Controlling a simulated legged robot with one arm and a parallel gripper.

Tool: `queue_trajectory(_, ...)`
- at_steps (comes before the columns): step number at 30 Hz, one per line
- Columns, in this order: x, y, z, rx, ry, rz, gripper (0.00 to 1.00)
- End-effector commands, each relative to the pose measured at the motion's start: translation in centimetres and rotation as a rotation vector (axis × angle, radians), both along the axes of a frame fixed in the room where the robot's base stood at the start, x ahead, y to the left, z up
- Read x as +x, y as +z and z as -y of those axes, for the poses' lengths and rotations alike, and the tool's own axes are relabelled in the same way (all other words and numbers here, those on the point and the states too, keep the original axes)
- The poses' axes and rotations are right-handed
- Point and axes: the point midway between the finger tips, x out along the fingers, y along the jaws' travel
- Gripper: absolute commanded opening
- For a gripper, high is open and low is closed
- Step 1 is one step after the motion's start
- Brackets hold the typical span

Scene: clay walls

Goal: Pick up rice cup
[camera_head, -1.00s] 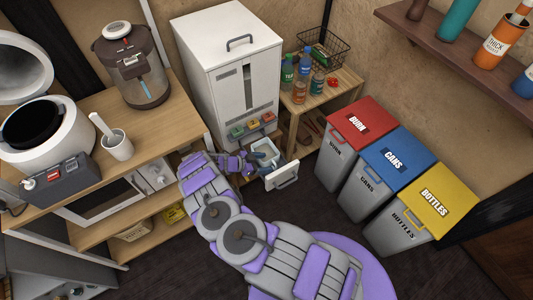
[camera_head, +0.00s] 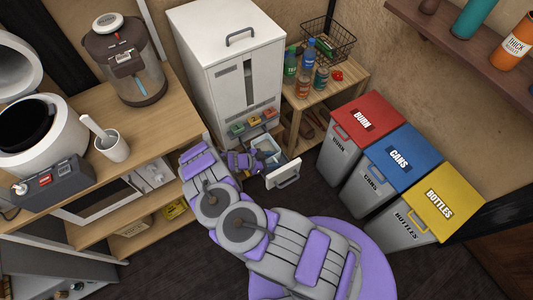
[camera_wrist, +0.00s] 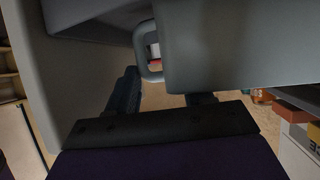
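The rice cup seems to be the grey piece (camera_wrist: 235,45) with a loop handle (camera_wrist: 150,55) that fills the upper part of the wrist view. In the head view, the open drawer (camera_head: 286,174) of the white dispenser holds a pale grey shape that my gripper (camera_head: 254,161) partly covers. My gripper is at the drawer's left side. In the wrist view my gripper (camera_wrist: 161,96) has its two dark fingers apart, with the handle beyond the gap between them. Whether the fingers touch anything is unclear.
The white dispenser (camera_head: 225,75) stands behind the drawer. A wooden counter (camera_head: 170,120) at left bears a white cup (camera_head: 113,149) with a utensil, a rice cooker (camera_head: 45,135) and a water pot (camera_head: 135,65). Several bins (camera_head: 400,155) stand right. Dark floor is free between.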

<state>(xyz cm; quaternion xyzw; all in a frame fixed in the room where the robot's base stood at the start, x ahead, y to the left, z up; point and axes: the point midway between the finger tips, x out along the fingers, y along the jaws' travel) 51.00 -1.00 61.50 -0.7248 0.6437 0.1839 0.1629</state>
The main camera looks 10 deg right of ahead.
Motion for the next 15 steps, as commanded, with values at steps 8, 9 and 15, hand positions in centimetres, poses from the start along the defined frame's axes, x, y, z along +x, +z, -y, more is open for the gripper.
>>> queue_trajectory(8,0.01,-0.02,0.08,0.002,0.0,0.0,0.23)
queue_trajectory(9,0.01,-0.02,0.07,0.001,0.0,0.0,0.19)
queue_trajectory(15,0.02,-0.02,0.0,0.0,0.0,0.0,0.03)
